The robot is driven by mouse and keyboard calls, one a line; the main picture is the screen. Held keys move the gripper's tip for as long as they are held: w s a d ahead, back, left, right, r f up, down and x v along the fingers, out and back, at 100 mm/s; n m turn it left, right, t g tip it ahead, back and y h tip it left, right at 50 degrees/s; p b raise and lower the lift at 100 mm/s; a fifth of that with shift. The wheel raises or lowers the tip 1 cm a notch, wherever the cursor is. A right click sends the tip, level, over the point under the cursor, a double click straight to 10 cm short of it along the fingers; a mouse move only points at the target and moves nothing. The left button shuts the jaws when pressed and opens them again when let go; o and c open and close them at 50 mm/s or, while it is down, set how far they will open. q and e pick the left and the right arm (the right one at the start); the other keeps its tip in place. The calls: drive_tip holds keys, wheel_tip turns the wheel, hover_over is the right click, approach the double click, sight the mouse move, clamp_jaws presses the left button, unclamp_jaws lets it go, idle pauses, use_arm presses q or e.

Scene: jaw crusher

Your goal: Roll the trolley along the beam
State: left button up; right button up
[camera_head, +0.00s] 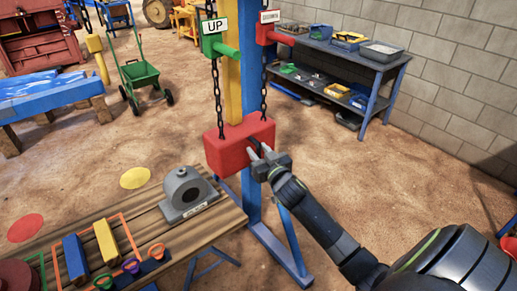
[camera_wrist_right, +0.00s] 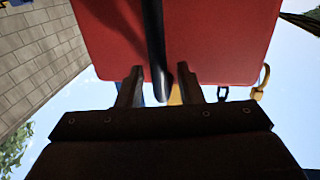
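A red block (camera_head: 240,145) hangs between two dark chains in front of a blue and yellow post (camera_head: 242,80). I cannot tell whether this block is the trolley; no overhead beam shows. My right gripper (camera_head: 260,149) is at the block's right side. In the right wrist view the red block (camera_wrist_right: 205,45) fills the top, with a black bar (camera_wrist_right: 157,50) running down its face. The fingers of my right gripper (camera_wrist_right: 160,88) are apart, one on each side of the bar's lower end, with gaps visible. My left gripper is out of view.
A green UP handle (camera_head: 225,49) and a red labelled handle (camera_head: 275,36) are above the block. A wooden table (camera_head: 190,235) with a grey bearing housing (camera_head: 187,193) stands at lower left. A workbench (camera_head: 345,65) lines the wall. Sandy floor is open at right.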

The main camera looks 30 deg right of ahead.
drive_tip(key=shift+w, duration=0.25)
clamp_jaws()
idle(0.3)
